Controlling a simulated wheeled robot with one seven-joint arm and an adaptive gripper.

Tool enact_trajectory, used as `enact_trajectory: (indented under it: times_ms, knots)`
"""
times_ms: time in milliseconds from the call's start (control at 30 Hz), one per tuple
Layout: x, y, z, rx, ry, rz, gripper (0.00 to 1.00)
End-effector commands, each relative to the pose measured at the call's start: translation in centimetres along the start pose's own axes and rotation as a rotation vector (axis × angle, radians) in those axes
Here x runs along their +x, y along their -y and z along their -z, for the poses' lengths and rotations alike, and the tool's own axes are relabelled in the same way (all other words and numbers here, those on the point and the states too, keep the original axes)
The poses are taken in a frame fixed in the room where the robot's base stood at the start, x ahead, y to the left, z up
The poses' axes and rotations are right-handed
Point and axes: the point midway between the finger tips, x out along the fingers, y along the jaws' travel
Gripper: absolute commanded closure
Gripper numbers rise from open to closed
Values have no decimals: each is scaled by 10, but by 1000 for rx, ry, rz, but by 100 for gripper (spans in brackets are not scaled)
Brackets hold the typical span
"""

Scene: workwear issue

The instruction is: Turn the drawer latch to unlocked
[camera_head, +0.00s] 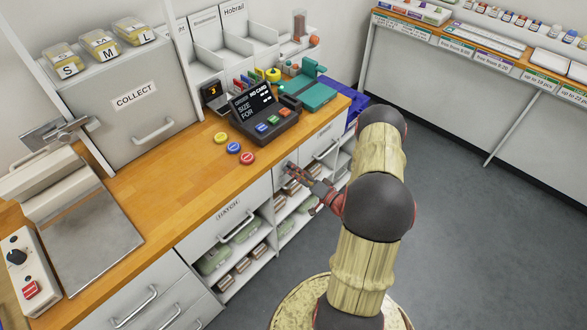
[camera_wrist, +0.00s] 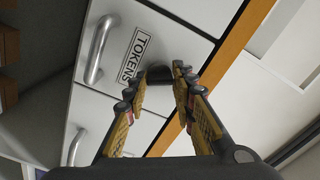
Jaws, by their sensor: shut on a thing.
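In the wrist view the drawer latch (camera_wrist: 158,75), a small dark knob, sits on a white drawer front near the label TOKENS (camera_wrist: 133,54). My gripper (camera_wrist: 160,76) is shut on the latch, with one finger on each side of it. The face of the latch is partly hidden, so I cannot tell which way it is turned. The TOKENS drawer (camera_wrist: 185,20) appears closed, with a metal handle (camera_wrist: 99,50) beside the label. In the head view my gripper (camera_head: 291,172) reaches the cabinet front below the wooden counter; the latch itself cannot be made out there.
The wooden counter edge (camera_wrist: 238,45) runs close to my gripper. In the head view, a dark terminal (camera_head: 265,118) and several coloured buttons (camera_head: 233,147) stand on the counter above. Open shelves with packs (camera_head: 235,270) lie below. The grey floor (camera_head: 480,220) to the right is clear.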

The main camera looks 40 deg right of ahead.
Motion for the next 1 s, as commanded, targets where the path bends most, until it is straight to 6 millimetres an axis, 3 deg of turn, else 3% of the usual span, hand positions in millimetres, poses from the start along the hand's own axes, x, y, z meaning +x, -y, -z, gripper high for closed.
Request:
enact_trajectory:
  times_ms: [500, 1000]
  knots:
    - [0, 0, 1, 399, -2, -2, 100]
    - [0, -2, 0, 514, -2, -2, 100]
